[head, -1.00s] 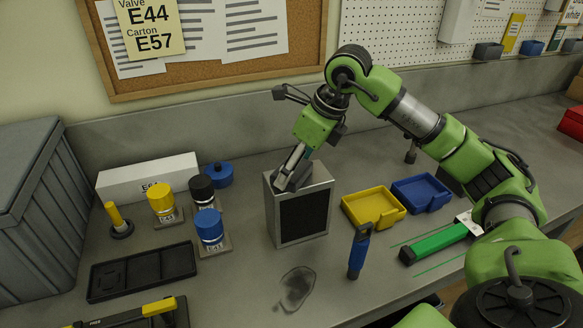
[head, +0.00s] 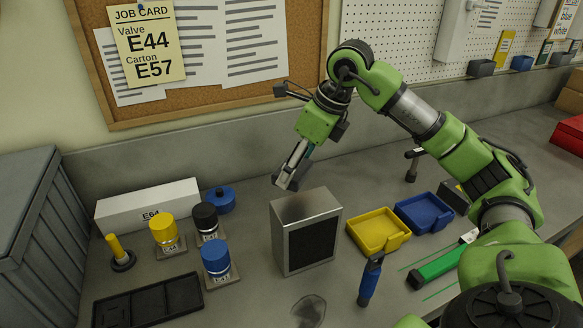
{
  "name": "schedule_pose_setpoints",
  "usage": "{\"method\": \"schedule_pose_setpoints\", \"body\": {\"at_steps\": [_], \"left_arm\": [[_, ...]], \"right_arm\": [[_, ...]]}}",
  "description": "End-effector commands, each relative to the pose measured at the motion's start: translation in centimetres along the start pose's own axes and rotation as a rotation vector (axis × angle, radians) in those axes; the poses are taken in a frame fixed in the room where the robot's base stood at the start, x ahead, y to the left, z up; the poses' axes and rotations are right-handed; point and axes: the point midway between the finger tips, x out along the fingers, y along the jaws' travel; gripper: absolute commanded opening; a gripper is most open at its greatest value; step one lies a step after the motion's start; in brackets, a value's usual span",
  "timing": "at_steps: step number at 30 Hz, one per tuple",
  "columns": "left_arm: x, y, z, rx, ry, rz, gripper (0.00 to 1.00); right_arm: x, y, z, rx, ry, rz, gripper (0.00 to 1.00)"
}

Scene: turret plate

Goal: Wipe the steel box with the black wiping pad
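The steel box (head: 283,238) stands upright on the bench in the middle of the head view. I cannot clearly make out the pad elsewhere. My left gripper is not in view.
Yellow (head: 377,233) and blue (head: 424,213) trays stand right of the box. Yellow (head: 165,233), black (head: 206,219) and blue (head: 216,258) capped valves stand left, near a white carton (head: 148,206).

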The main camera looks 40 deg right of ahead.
Motion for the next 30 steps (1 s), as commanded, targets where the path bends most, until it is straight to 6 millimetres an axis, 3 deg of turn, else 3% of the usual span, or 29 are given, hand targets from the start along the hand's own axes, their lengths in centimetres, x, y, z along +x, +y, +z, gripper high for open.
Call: {"method": "schedule_pose_setpoints", "body": {"at_steps": [9, 30], "left_arm": [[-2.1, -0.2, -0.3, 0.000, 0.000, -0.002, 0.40], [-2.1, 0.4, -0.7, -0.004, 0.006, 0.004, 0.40]], "right_arm": [[-3.0, -0.4, 0.4, 0.001, -0.001, 0.000, 0.45], [-3.1, -0.5, 0.4, 0.000, -0.001, 0.001, 0.45]]}}
